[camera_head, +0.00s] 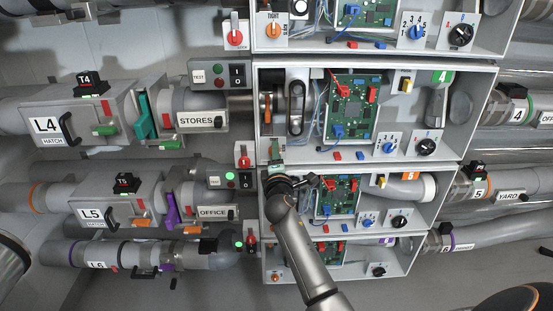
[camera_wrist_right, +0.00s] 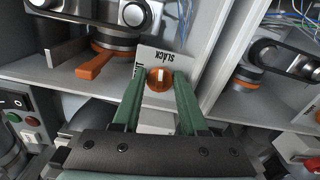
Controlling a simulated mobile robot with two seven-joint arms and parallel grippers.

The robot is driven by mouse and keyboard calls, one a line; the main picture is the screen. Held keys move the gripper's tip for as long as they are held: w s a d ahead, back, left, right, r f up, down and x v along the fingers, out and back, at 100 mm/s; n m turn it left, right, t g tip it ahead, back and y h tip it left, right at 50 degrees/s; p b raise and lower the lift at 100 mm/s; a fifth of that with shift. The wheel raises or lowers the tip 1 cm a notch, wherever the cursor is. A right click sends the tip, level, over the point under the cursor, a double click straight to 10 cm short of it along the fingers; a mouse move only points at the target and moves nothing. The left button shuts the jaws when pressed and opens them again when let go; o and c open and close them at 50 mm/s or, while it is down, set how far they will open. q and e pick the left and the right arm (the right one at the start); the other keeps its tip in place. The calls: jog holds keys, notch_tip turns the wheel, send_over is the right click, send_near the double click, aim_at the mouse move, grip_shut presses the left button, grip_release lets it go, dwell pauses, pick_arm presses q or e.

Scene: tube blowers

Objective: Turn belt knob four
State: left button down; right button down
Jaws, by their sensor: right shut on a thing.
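Belt knob four is the small round orange knob (camera_wrist_right: 159,78) with a pale pointer line, on a white plate (camera_wrist_right: 158,55) where the word SLACK shows. My right gripper (camera_wrist_right: 158,86) has a green finger on each side of the knob and is shut on it. In the head view my right gripper (camera_head: 276,150) is at the lower left corner of the row-four box (camera_head: 375,156), and it hides the knob there. My left gripper is not in view.
An orange lever (camera_wrist_right: 96,65) sits beside the knob in the wrist view, under a black belt. In the head view, a red switch (camera_head: 243,160) and the STORES button panel (camera_head: 215,75) stand left of the box. A green circuit board (camera_head: 350,107) is inside it.

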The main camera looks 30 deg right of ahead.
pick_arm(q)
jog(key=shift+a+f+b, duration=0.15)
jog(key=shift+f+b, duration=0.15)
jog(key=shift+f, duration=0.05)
pick_arm(e)
jog(key=shift+m, duration=0.8)
jog(key=c, duration=0.7)
grip_release()
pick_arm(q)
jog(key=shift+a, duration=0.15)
pick_arm(e)
jog(key=shift+s, duration=0.15)
